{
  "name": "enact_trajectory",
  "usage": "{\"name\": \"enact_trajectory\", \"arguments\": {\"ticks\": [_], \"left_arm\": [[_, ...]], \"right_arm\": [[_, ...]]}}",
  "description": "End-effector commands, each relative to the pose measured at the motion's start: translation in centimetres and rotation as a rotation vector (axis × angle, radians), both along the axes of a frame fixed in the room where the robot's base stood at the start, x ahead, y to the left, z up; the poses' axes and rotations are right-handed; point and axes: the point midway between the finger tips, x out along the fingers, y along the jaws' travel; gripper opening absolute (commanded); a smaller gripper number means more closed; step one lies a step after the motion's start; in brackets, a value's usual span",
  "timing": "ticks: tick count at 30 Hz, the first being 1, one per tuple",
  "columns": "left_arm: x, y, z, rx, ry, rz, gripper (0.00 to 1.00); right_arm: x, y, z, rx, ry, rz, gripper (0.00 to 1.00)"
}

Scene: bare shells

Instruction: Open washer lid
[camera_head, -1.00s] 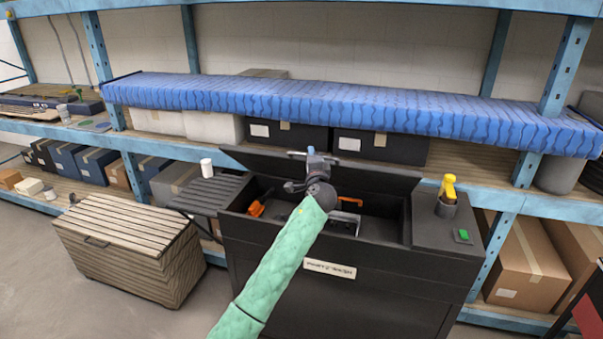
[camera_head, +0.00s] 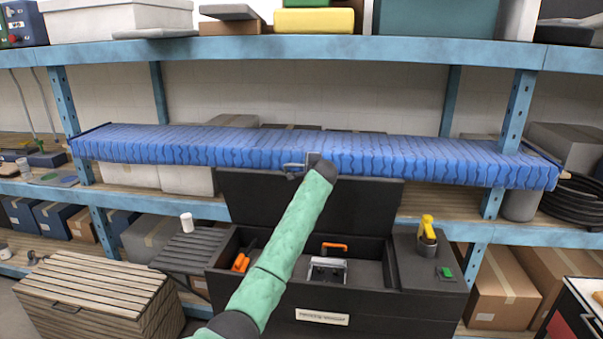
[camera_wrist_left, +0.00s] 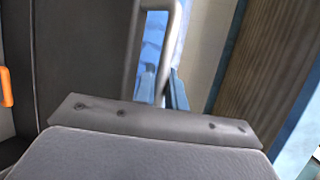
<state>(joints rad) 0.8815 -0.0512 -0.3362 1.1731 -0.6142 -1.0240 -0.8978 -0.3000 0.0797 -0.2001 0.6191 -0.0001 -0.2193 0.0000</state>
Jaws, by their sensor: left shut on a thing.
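The washer (camera_head: 345,318) is a dark box in the lower middle of the head view. Its black lid (camera_head: 350,200) stands raised, close to upright, at the back of the box. Inside the open tub are a grey metal part with an orange handle (camera_head: 328,268) and an orange item (camera_head: 240,262). My left gripper (camera_head: 300,163) is at the lid's top edge, mostly hidden by my green-sleeved arm. In the left wrist view my fingers (camera_wrist_left: 163,90) are shut on the grey bar handle (camera_wrist_left: 174,40) of the lid. My right gripper is in neither view.
A shelf with a blue ribbed cover (camera_head: 420,160) runs just behind and above the lid. A yellow-topped bottle (camera_head: 427,228) and a green button (camera_head: 446,272) are on the washer's right side.

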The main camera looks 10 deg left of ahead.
Motion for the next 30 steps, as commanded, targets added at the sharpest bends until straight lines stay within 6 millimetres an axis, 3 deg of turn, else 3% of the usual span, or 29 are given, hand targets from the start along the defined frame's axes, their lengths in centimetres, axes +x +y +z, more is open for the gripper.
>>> {"name": "enact_trajectory", "arguments": {"ticks": [12, 30], "left_arm": [[4.4, -0.3, 1.3, 0.003, 0.121, 0.001, 0.0], [8.9, -0.5, 1.9, 0.008, 0.25, 0.002, 0.0]], "right_arm": [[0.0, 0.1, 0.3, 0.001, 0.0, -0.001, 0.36], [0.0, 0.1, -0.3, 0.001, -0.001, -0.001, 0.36]]}}
